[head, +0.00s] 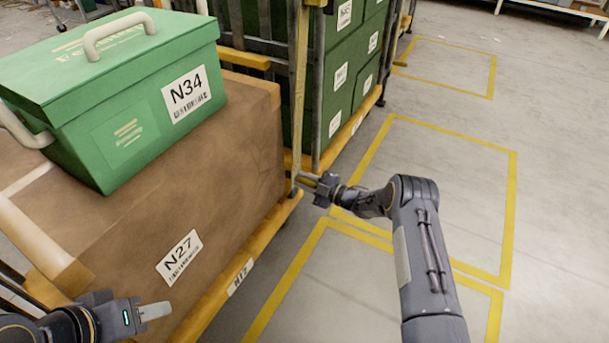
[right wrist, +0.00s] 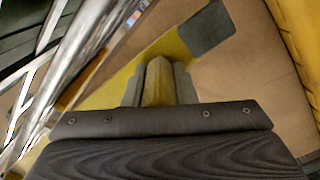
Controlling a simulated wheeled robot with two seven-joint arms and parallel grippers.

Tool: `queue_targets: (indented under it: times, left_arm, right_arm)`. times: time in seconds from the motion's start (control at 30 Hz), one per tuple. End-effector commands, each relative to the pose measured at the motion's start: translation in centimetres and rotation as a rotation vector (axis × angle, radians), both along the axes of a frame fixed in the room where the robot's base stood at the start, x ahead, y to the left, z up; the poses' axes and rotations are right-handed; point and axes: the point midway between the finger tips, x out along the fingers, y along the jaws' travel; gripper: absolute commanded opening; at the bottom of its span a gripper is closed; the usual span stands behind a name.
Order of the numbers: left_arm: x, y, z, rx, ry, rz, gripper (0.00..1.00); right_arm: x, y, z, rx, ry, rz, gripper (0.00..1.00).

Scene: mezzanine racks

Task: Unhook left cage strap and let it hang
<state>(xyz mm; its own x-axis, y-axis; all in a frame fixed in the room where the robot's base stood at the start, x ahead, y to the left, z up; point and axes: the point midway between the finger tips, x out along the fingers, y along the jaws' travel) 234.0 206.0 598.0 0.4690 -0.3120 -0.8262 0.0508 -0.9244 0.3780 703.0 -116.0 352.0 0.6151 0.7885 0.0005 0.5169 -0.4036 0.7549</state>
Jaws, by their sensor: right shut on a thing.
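The left cage (head: 267,238) is a yellow-framed roll cage, with its base rail at the front. A yellowish strap (head: 299,90) runs down near the cage's far corner post, and its lower end is by my right gripper (head: 308,182). My right gripper is shut on a yellow piece, which looks like the strap; the right wrist view shows it between the fingers (right wrist: 157,82).
The cage holds a brown carton (head: 170,215) labelled N27, with a green lidded case (head: 125,110) labelled N34 on top. Behind it stands another cage with stacked green boxes (head: 345,75). Yellow floor lines (head: 512,200) mark clear floor at the right.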

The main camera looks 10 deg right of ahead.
Motion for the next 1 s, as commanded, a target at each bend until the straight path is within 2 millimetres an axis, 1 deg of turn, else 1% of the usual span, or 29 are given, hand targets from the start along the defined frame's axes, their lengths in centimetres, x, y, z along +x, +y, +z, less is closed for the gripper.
queue_targets:
  times: [0.03,0.47,0.5,0.63,0.67,0.9,1.0]
  left_arm:
    - [0.0,0.0,0.03,0.0,0.0,0.0,0.36]
    - [0.0,0.0,0.03,0.0,0.0,0.0,0.36]
    - [0.0,0.0,0.03,0.0,0.0,0.0,0.36]
    - [0.0,0.0,0.03,0.0,0.0,0.0,0.36]
    - [0.0,0.0,0.05,0.0,0.0,0.0,0.36]
    - [0.0,0.0,0.12,0.0,0.0,0.0,0.36]
    - [0.0,0.0,0.48,0.0,0.0,0.0,0.36]
  right_arm:
    - [-0.34,0.25,-0.56,0.002,0.014,0.003,0.0]
    - [-0.43,0.3,-0.67,0.003,0.014,0.003,0.0]
    - [-0.43,0.3,-0.67,0.003,0.014,0.003,0.27]
    - [-0.38,0.26,-0.58,0.002,0.012,0.002,0.44]
    - [-0.36,0.24,-0.55,0.002,0.011,0.002,0.46]
    - [-0.29,0.09,-0.27,0.002,0.006,0.001,0.46]
    - [-0.67,-0.49,-0.14,0.001,0.006,0.0,0.46]
